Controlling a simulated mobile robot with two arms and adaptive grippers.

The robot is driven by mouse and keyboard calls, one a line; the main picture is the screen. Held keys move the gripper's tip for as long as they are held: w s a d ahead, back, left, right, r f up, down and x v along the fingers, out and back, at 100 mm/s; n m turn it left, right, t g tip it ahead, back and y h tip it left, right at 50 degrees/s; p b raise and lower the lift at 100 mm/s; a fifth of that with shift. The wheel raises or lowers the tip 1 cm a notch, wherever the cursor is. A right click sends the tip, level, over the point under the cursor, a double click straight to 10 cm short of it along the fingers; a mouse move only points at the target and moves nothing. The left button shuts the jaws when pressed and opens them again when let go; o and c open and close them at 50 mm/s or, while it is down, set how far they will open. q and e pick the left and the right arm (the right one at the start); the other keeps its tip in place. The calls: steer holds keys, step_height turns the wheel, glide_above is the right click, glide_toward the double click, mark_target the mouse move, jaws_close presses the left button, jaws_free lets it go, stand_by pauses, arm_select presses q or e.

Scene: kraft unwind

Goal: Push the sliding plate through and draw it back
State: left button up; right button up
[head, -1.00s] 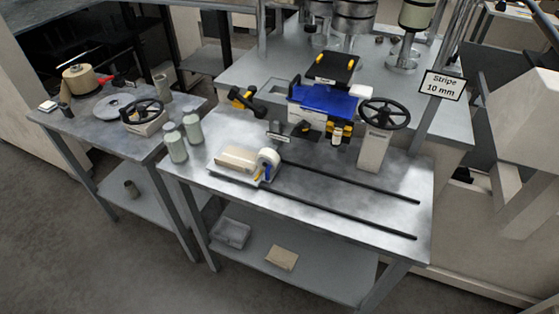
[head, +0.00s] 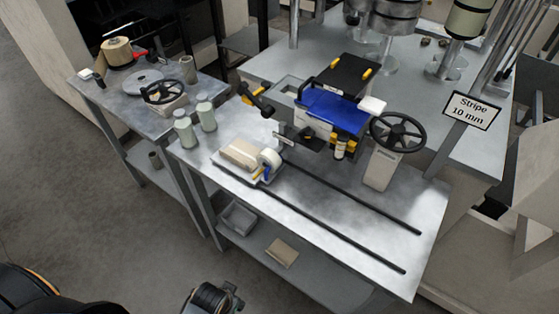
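A low plate (head: 228,179) lies at the left ends of two black rails on the front table. It carries a tan block (head: 241,153) and a white tape roll (head: 269,158) with a blue part. I cannot tell for certain that this is the sliding plate. The blue-topped machine (head: 330,112) stands behind the rails, with a black handwheel (head: 398,132) on its right. Dark and grey parts of my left arm show at the bottom edge, far from the plate; its finger state is unclear. My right gripper is not in view.
Two pale green bottles (head: 186,132) stand at the table's left edge. A side table (head: 125,105) holds a tape roll, a disc and a small handwheel. A "Stripe 10 mm" sign (head: 471,110) stands at right. The tabletop between the rails (head: 335,215) is clear.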

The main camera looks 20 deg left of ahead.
mark_target(272, 167)
arm_select(q)
steer(key=w+d+r+m+t+p, duration=0.1)
steer(key=w+r+m+t, duration=0.25)
steer(key=w+r, duration=0.4)
steer(key=w+d+r+m+t, duration=0.1)
steer(key=w+r+m+t, duration=0.3)
steer(key=r, duration=0.7)
steer(key=w+d+r+m+t+p, duration=0.1)
steer(key=w+r+m+t, duration=0.1)
steer(key=w+r+t, duration=0.45)
steer(key=shift+g, duration=0.6)
steer(key=r+x, duration=0.1)
steer(key=x, duration=0.3)
steer(key=p+x, duration=0.1)
steer(key=x, duration=0.4)
steer(key=r+p+x, duration=0.1)
steer(key=x, duration=0.4)
steer(key=shift+w+r, duration=0.2)
steer(key=shift+r, duration=0.1)
steer(key=shift+c, duration=0.2)
steer(key=shift+s, duration=0.1)
jaws_close()
